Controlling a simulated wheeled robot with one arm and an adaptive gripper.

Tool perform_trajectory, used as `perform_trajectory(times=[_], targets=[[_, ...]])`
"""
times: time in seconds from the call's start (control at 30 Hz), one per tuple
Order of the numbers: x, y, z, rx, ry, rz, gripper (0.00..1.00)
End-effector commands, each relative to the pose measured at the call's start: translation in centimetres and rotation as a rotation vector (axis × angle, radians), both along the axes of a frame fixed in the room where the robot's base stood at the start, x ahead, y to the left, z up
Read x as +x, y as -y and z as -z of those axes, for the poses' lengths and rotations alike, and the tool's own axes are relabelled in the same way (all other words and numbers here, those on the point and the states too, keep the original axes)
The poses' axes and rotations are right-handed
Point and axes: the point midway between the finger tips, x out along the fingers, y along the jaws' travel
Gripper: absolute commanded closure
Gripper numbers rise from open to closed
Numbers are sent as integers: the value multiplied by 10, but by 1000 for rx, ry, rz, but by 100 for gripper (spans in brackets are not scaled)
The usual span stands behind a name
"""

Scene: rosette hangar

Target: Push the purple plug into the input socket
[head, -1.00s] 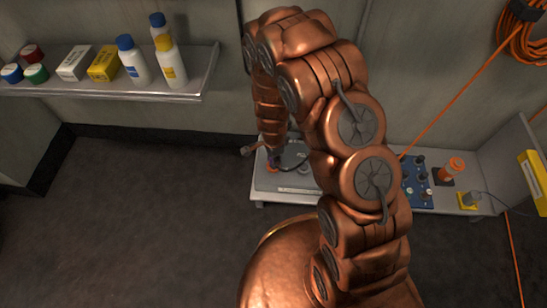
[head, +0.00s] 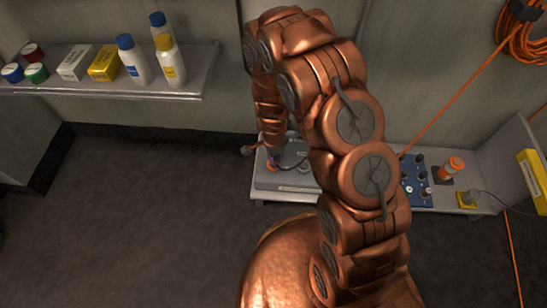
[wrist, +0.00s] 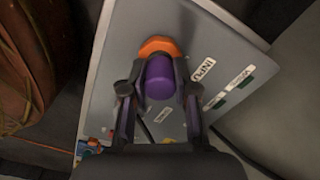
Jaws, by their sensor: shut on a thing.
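The purple plug (wrist: 160,78) is between my gripper's two dark fingers in the wrist view. My gripper (wrist: 159,90) is shut on it. The orange input socket (wrist: 158,46) shows just beyond the plug, partly covered by it, next to a white label reading INPU (wrist: 203,68). The plug overlaps the socket in this view; I cannot tell how deep it sits. The socket is on a grey panel (wrist: 215,35). In the head view the grey box (head: 265,184) is on the low bench, and my arm hides much of it.
A blue panel with knobs (head: 412,172), an orange-topped item (head: 453,166) and a yellow block (head: 467,200) are on the bench to the right. A shelf (head: 200,90) with bottles and boxes is at upper left. A dark cable (head: 292,165) hangs by the grey box.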

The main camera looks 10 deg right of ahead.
Motion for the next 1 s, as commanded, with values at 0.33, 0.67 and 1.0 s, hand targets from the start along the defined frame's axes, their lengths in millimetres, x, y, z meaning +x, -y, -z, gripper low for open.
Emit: perform_trajectory(times=[0.33,0.67,1.0], targets=[[0,0,0,0,0,0,54],[0,0,0,0,0,0,42],[1,0,-17,1,1,-1,42]])
